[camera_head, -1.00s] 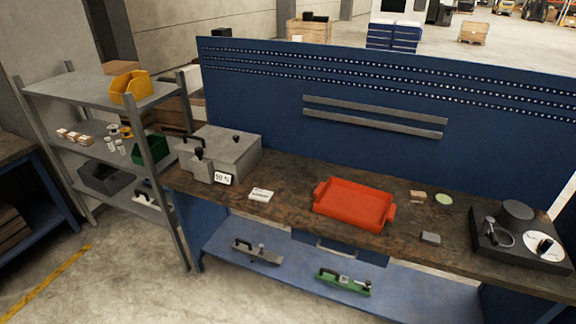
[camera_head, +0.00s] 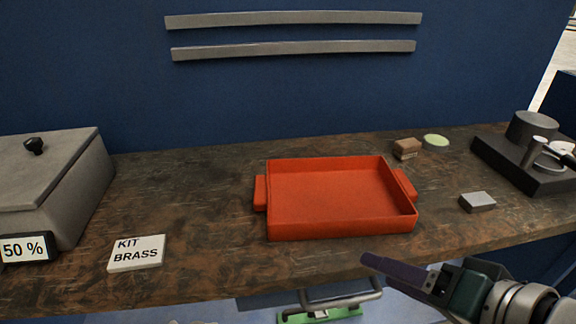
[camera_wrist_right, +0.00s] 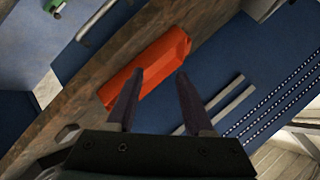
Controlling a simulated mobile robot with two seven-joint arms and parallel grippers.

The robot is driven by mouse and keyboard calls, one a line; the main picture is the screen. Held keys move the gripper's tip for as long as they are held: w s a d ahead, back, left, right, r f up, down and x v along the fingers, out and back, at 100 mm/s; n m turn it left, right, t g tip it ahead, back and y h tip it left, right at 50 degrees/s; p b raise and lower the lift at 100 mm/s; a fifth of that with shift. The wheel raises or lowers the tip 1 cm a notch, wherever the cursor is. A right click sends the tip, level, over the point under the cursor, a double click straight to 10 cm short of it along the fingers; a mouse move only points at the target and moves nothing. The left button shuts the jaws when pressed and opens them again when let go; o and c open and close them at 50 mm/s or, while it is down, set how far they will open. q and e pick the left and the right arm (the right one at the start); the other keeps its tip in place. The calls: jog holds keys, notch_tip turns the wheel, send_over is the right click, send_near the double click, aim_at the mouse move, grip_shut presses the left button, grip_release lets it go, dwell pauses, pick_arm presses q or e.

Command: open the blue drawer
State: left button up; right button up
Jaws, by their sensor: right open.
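The blue drawer (camera_wrist_right: 84,58) is under the front edge of the workbench; its front is mostly hidden from above in the head view. Its grey bar handle (camera_head: 340,303) sticks out below the bench edge, and it also shows at the upper left of the right wrist view (camera_wrist_right: 97,21). The drawer looks shut. My right gripper (camera_head: 374,262) is open and empty, at the bench's front edge, up and to the right of the handle and apart from it. Its two fingers (camera_wrist_right: 160,74) are spread in the right wrist view. My left gripper is not in view.
A red tray (camera_head: 340,230) stands on the bench (camera_head: 205,225) above the drawer. A grey box (camera_head: 50,190) and a KIT BRASS card (camera_head: 136,253) are at left. A small metal block (camera_head: 477,202) and a black device (camera_head: 520,165) are at right. A green item (camera_head: 320,315) lies below.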

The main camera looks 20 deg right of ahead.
aim_at(345, 299)
jog(key=d+f+m+t+y+b, duration=0.15)
jog(key=f+m+b, duration=0.25)
jog(key=f+b, duration=0.75)
jog(key=d+f+m+t+b, duration=0.3)
jog(key=f+b, duration=0.8)
jog(key=f, duration=0.1)
jog(key=b+x, duration=0.2)
jog(key=x, duration=0.8)
jog(key=shift+w+d+r+b, duration=0.1)
jog(key=shift+b, duration=0.3)
grip_shut()
